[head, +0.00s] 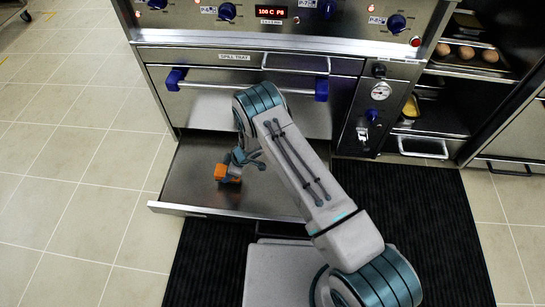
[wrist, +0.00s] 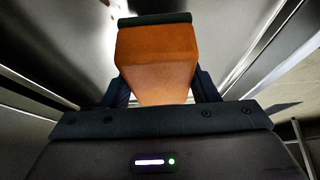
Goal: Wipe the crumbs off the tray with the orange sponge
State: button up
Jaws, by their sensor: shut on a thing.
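The orange sponge (head: 221,171) is low over the pulled-out metal tray (head: 270,200) under the stove in the head view. I cannot tell whether it touches the tray surface. My gripper (head: 231,168) is shut on the sponge, which also shows large between the fingers in the wrist view (wrist: 157,62). The sponge has a dark strip along its far end in that view. No crumbs can be made out in either view. My arm hides the right part of the tray.
The oven door with a blue-ended handle (head: 322,90) is above the tray. A control panel with knobs (head: 275,13) is higher up. A dark mat (head: 200,262) lies in front. A shelf with eggs (head: 466,53) stands to the right. Tiled floor at left is clear.

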jog(key=shift+r+p, duration=1.5)
jog(key=shift+r, duration=0.6)
